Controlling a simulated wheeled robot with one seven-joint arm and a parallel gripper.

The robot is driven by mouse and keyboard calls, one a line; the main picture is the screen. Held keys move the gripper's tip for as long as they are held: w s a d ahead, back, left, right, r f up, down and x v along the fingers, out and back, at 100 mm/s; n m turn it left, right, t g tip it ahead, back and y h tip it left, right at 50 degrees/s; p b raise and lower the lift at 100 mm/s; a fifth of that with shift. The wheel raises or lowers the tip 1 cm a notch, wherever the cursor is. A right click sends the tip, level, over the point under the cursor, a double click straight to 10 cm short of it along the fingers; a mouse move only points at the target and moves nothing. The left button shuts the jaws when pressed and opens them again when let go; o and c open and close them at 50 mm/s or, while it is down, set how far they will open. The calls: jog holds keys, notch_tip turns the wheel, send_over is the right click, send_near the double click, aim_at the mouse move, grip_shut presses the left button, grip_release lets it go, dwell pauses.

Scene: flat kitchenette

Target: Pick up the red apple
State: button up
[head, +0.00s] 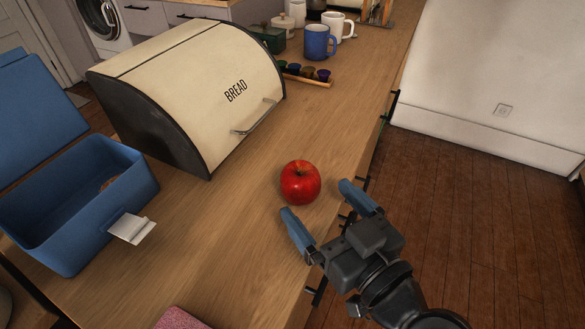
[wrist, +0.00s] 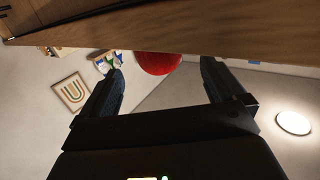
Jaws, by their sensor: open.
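The red apple (head: 300,182) sits on the wooden counter (head: 243,222), near its right edge and in front of the bread box. My gripper (head: 321,200) is open and empty beside the apple, on its lower-right side in the head view. Its two blue fingers point toward the apple. In the wrist view the apple (wrist: 158,62) shows between and beyond the two fingertips of my gripper (wrist: 162,72), partly cut off by the counter surface. Whether a fingertip touches the apple I cannot tell; they look apart.
A cream bread box (head: 195,75) stands behind the apple to the left. An open blue box (head: 80,215) with a white latch is at far left. A tray of small cups (head: 305,75) and mugs (head: 319,42) stand farther back. Counter around the apple is clear.

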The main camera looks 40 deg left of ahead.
aim_at(301, 180)
jog(key=p+x, duration=0.1)
jog(key=x, duration=0.6)
jog(key=shift+d+p, duration=0.1)
jog(key=shift+p, duration=0.3)
jog(key=c, duration=1.1)
jog(key=shift+o, duration=0.2)
jog(key=shift+r, duration=0.15)
